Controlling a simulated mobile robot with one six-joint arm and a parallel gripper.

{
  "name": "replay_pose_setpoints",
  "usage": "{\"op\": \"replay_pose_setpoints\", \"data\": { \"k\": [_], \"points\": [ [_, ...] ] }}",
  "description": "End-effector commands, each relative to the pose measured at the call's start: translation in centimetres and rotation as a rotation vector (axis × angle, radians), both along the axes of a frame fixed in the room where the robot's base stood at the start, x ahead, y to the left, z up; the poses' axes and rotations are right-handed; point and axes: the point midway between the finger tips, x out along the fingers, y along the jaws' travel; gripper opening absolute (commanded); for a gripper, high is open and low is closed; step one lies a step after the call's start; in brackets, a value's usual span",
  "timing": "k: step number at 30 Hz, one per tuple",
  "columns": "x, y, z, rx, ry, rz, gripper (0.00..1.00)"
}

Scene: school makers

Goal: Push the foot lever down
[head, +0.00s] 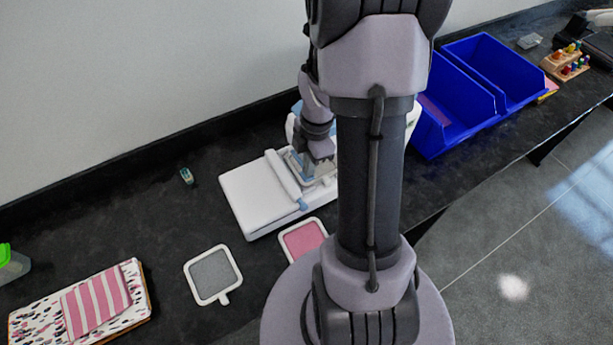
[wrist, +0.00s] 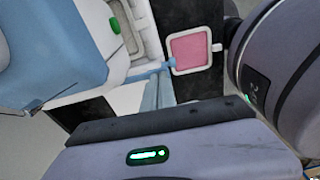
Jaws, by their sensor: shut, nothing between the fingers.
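A white machine (head: 252,196) with a light-blue upper part (wrist: 50,45) stands on the dark counter; my arm hides much of it in the head view. A white bar with pale-blue ends (head: 284,178) lies across its base. My gripper (head: 318,168) is shut and empty, pointing down over the right part of the machine. I cannot tell whether it touches the machine. Pale-blue parts (wrist: 158,92) show beside the machine in the wrist view, and a green button (wrist: 115,25) is on its side. I cannot make out for certain which part is the foot lever.
A pink-filled frame (head: 303,238) lies in front of the machine; it also shows in the wrist view (wrist: 192,50). A grey-filled frame (head: 212,274) lies left of it. Striped fabric (head: 96,301) lies at front left. Blue bins (head: 497,65) stand at the right.

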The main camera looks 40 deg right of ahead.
Motion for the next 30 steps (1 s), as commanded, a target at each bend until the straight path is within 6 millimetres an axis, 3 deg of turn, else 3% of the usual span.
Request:
{"op": "replay_pose_setpoints", "data": {
  "k": [7,14,20,27,30],
  "points": [
    [0.0,0.0,-0.4,0.0,0.0,0.0,0.0],
    [0.0,0.0,-3.2,0.001,0.001,-0.001,0.0],
    [0.0,-0.1,-2.4,0.0,0.0,-0.001,0.0],
    [-0.8,-2.8,-1.3,0.0,0.0,-0.002,0.0],
    [-0.8,-2.9,-1.4,0.0,0.0,0.0,0.0]
  ]
}}
